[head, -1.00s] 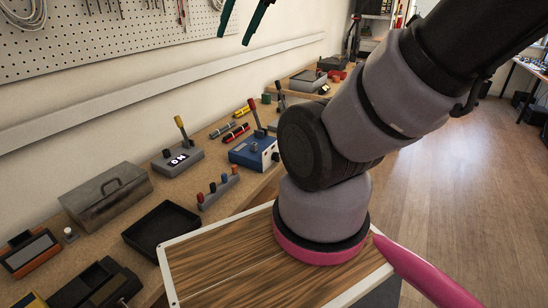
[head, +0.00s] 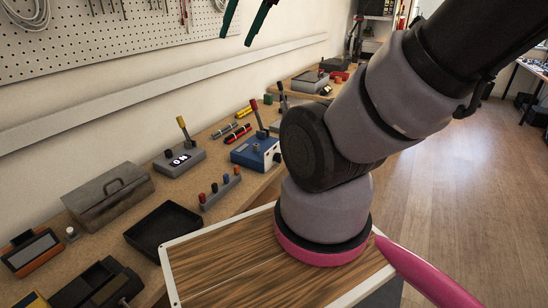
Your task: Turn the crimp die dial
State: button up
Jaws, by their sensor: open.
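No part marked as the crimp die dial can be told for sure. A blue box (head: 254,154) with a red-tipped lever (head: 259,115) stands on the bench, just left of my arm. A small dark round knob (head: 276,157) shows on its right side, but I cannot tell whether this is the dial. A grey box (head: 180,161) with a yellow-tipped lever and a lit display stands to its left. My arm rises in front of the bench and leaves the picture at the upper right.
A grey metal case (head: 109,193), an empty black tray (head: 163,232) and a strip of coloured knobs (head: 220,188) occupy the near bench. Red and yellow tools lie behind the blue box. The wooden floor (head: 470,190) at right is clear.

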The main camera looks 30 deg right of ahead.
aim_at(276, 156)
jog(key=i+l+z, duration=0.1)
jog(key=l+z, duration=0.15)
jog(key=i+l+z, duration=0.1)
jog(key=l+z, duration=0.15)
jog(key=l, duration=0.2)
jog(key=i+l+z, duration=0.25)
jog(key=k+l, duration=0.1)
